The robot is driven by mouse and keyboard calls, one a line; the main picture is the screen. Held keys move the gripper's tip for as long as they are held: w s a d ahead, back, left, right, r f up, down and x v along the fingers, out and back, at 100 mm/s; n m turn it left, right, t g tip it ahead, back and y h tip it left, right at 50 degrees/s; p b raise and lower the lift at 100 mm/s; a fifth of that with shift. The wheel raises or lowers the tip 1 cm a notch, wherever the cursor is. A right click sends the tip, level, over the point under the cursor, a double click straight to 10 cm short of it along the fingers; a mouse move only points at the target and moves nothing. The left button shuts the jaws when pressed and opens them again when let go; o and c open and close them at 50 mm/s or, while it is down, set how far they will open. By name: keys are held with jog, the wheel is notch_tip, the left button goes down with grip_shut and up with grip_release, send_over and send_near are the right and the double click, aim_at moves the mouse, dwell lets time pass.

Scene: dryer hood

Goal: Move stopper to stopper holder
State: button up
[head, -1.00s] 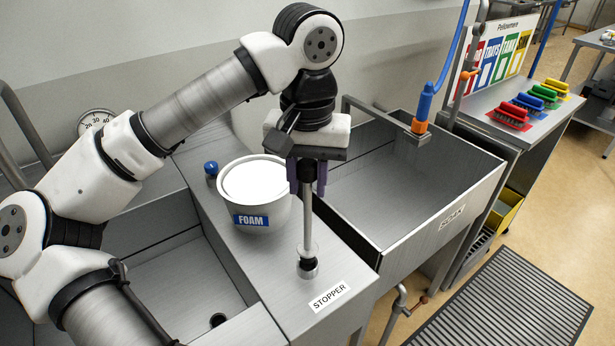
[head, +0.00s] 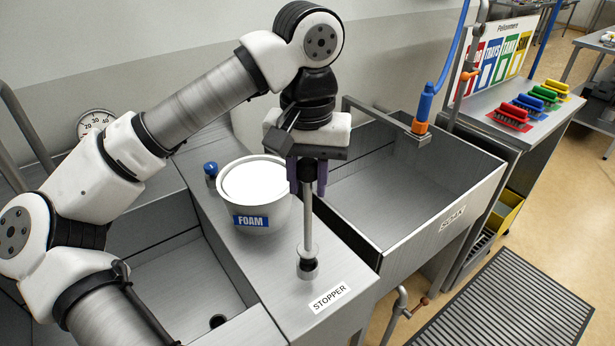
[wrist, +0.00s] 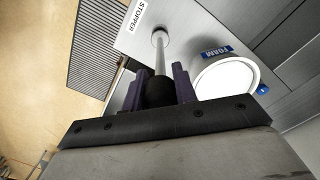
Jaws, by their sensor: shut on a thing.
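The stopper (head: 308,215) is a slim grey upright rod with a dark knob at its top and a pale disc near its lower end. My gripper (head: 308,186) has purple fingers shut on the knob. The stopper holder (head: 308,269) is a small dark-and-grey round fitting on the steel ledge by the STOPPER label (head: 330,297). The stopper's lower end is at the holder, in line with it; I cannot tell how far it is seated. The wrist view shows the rod (wrist: 160,55) running from between the fingers to the ledge.
A white FOAM tub (head: 262,195) stands close left of the rod, with a blue-capped bottle (head: 211,171) beyond it. Sink basins lie on both sides of the ledge: left basin (head: 185,285), right basin (head: 400,200).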

jog(key=shift+f+b, duration=1.65)
jog(key=shift+f, duration=0.2)
jog(key=o, duration=1)
jog(key=shift+o, duration=0.2)
jog(key=shift+r, duration=0.1)
notch_tip(320, 180, up, 14)
jog(key=shift+f, duration=0.1)
jog(key=shift+f, duration=0.1)
